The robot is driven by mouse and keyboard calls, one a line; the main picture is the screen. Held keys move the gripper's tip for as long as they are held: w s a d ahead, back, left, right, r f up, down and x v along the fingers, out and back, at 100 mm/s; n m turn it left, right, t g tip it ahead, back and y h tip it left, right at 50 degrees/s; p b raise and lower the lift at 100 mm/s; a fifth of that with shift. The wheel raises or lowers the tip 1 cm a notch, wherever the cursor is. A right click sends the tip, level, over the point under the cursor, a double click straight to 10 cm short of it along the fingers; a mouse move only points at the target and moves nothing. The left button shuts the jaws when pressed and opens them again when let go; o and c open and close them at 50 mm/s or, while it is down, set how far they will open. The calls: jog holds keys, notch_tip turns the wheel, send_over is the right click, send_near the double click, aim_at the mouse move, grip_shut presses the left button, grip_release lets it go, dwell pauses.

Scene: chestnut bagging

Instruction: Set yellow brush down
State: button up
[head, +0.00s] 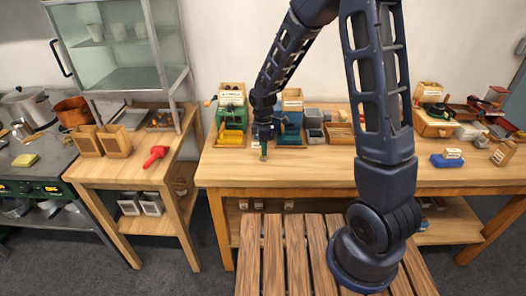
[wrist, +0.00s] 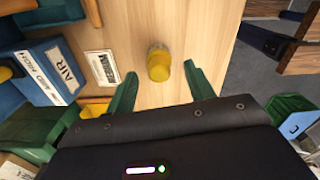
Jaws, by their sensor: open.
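The yellow brush (wrist: 159,67) shows in the wrist view as a short yellow cylinder with a duller round end, seen nearly end-on against the bare wood of the workbench (wrist: 185,25). It appears to stand upright on the wood. My gripper (wrist: 161,74) is open, with one green finger on each side of the brush and a visible gap to both. In the head view my gripper (head: 263,146) points down over the front part of the workbench (head: 320,172). The brush is too small there to make out clearly between the fingers.
Green and yellow bins (head: 231,118) and a blue container (head: 290,124) stand close behind my gripper. In the wrist view, a blue box labelled AIR (wrist: 48,73) is at left. A red tool (head: 155,156) lies on the left table.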

notch_tip(320, 180, up, 8)
jog(key=shift+r, duration=0.2)
jog(key=s+d+r+m+t, duration=0.1)
jog(key=s+d+r+m, duration=0.2)
jog(key=d+r+m, duration=0.35)
jog(key=s+d+r+m+t, duration=0.1)
jog(key=s+d+r+m, duration=0.25)
jog(key=d+r, duration=0.65)
jog(key=s+d+r+m+t, duration=0.2)
jog(key=s+d+r+m, duration=0.1)
jog(key=s+d+m, duration=0.6)
jog(key=s+d, duration=0.3)
jog(key=shift+s+d+r+m+t, duration=0.25)
jog(key=shift+s+d+m+t, duration=0.05)
jog(key=shift+d+m, duration=0.1)
